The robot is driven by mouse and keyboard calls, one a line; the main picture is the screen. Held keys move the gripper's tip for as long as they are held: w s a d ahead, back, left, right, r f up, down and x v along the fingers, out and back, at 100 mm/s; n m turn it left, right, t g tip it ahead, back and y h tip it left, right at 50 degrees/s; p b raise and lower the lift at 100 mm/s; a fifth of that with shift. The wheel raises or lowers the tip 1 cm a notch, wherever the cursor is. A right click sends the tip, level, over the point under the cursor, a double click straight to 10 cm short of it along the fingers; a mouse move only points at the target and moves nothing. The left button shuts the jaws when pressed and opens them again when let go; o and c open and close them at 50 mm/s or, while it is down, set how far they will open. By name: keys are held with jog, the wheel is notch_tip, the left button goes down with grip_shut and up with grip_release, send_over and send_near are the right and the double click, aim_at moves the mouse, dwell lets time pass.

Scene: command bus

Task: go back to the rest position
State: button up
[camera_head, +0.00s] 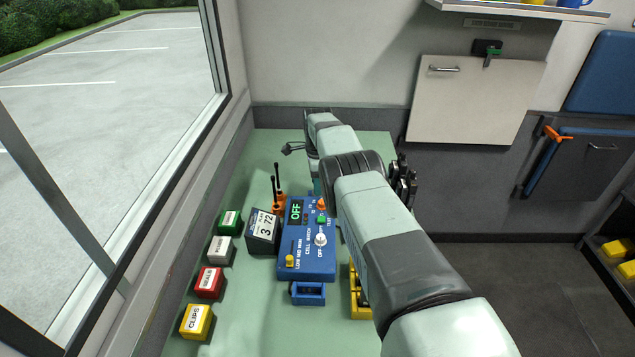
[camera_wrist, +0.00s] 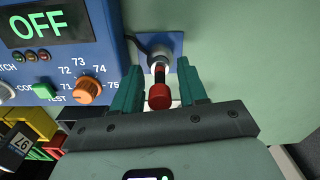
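My gripper (camera_wrist: 163,88) shows in the wrist view with two teal fingers spread apart. A small red and black piece with a rounded red end (camera_wrist: 159,97) stands between the fingers, with gaps on both sides. It rises from a grey round fitting on a blue plate (camera_wrist: 174,47). In the head view my arm crosses the right side of the green bench (camera_head: 255,335) and hides most of my gripper and this piece.
A blue control box (camera_head: 307,262) with a green OFF display (camera_head: 296,212) stands left of my arm. Its orange knob (camera_wrist: 89,91) is close to my left finger. Labelled blocks, including a red one (camera_head: 209,282), line the bench's left side. Yellow parts (camera_head: 356,300) lie beside my arm.

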jog(key=o, duration=0.4)
jog(key=shift+r, duration=3.5)
